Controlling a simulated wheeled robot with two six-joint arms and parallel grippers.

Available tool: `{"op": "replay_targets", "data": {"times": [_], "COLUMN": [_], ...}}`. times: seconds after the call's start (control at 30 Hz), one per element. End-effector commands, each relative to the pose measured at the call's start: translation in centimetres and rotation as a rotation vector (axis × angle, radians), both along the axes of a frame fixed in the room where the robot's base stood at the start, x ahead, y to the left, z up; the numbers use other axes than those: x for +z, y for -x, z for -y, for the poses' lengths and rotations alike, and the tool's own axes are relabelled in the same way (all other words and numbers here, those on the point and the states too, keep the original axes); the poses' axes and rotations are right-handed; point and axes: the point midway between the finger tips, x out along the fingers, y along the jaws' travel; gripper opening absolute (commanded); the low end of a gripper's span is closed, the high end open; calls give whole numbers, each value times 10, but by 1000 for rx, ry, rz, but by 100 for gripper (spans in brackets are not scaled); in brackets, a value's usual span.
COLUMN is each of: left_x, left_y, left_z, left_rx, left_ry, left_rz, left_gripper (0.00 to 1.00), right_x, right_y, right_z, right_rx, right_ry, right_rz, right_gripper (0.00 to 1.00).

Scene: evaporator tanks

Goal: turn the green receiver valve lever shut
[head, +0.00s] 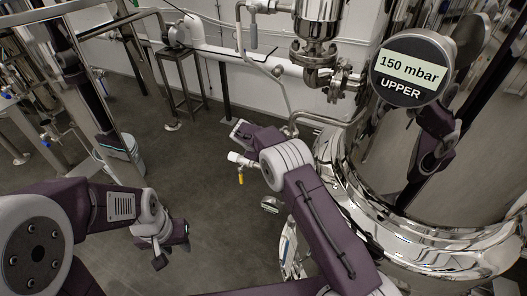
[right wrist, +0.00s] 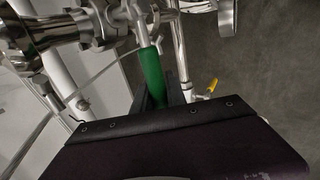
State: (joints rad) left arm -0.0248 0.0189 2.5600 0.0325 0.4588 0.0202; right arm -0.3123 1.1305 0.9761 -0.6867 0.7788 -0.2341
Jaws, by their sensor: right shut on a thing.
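The green lever (right wrist: 152,75) shows in the right wrist view, running down from a polished metal valve and pipe fitting (right wrist: 95,25). My right gripper (right wrist: 165,98) is shut on the green lever, and its dark fingers are partly hidden by my wrist housing. In the head view my right arm reaches up the middle to the left side of the shiny tank, and I cannot make out the green lever there. My left gripper (head: 172,247) hangs over the floor at the lower left, empty, with its fingers apart.
A polished tank (head: 430,250) fills the right side, with a round gauge (head: 412,67) reading "150 mbar UPPER". A small yellow-handled valve (head: 240,178) is beside my right wrist. A dark metal stand (head: 185,85) is at the back. The floor (head: 215,240) between the arms is clear.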

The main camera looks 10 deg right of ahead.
Motion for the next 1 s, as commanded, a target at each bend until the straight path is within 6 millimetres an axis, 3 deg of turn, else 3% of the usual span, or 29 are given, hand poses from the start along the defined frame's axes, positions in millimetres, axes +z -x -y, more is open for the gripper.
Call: {"op": "replay_targets", "data": {"times": [0.1,0.13,0.17,0.47,0.8,1.0], "left_x": [0,0,0,0,8,9], "left_y": [0,0,0,0,0,0], "left_z": [0,0,0,0,0,0], "left_rx": [0,0,0,0,0,0], "left_ry": [0,0,0,0,0,0], "left_rz": [0,0,0,0,0,0], "left_gripper": [36,36,36,36,36,36], "right_x": [-3,-3,-3,1,57,73], "right_y": [2,2,2,1,31,41], "right_z": [0,0,0,-1,-23,-30], "right_rx": [1,0,0,0,1,1], "right_ry": [0,0,0,0,-1,-1], "right_rz": [-6,-6,-6,-2,-2,-4], "right_gripper": [0,22,26,26,26,26]}}
